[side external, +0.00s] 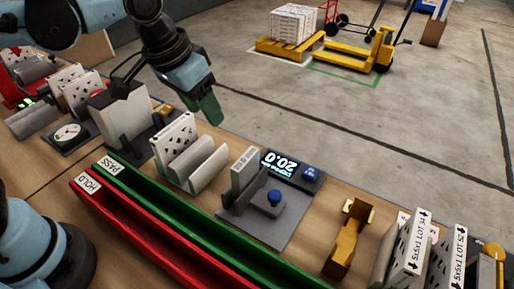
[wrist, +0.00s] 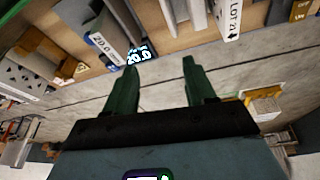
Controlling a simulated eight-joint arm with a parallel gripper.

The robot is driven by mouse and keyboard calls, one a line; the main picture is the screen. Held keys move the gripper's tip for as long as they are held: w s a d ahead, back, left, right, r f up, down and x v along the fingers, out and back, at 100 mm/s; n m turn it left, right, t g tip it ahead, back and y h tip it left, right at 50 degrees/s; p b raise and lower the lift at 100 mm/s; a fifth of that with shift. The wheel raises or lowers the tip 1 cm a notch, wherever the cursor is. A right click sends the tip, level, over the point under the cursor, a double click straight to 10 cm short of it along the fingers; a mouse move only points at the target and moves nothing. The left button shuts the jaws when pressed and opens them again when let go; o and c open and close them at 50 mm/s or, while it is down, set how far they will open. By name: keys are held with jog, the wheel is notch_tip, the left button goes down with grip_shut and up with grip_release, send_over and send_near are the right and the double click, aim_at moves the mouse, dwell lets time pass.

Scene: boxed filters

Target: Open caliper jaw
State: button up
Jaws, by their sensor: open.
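The caliper fixture (side external: 265,215) sits on a grey plate on the bench, right of the middle in the side external view. A blue knob (side external: 274,197) stands on its small sliding block, facing an upright pale labelled block (side external: 243,172). My gripper (side external: 208,112) has green fingers and hangs above the bench's far edge, left of and apart from the caliper. In the wrist view its fingers (wrist: 160,66) are spread with nothing between them.
Red HOLD (side external: 90,200) and green PASS (side external: 135,190) channels run along the near side. A white rack (side external: 178,140) and V-shaped holder (side external: 198,165) stand left of the caliper. A yellow-brown clamp (side external: 348,238) and LOT-labelled panels (side external: 412,245) stand right.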

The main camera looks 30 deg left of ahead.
aim_at(275, 194)
jog(key=d+f+m+g+y, duration=0.1)
jog(key=d+f+m+g, duration=0.15)
jog(key=d, duration=1.25)
jog(key=shift+g, duration=0.45)
notch_tip(275, 194, down, 11)
jog(key=shift+w+d+f, duration=0.1)
jog(key=shift+w+d, duration=0.05)
grip_shut()
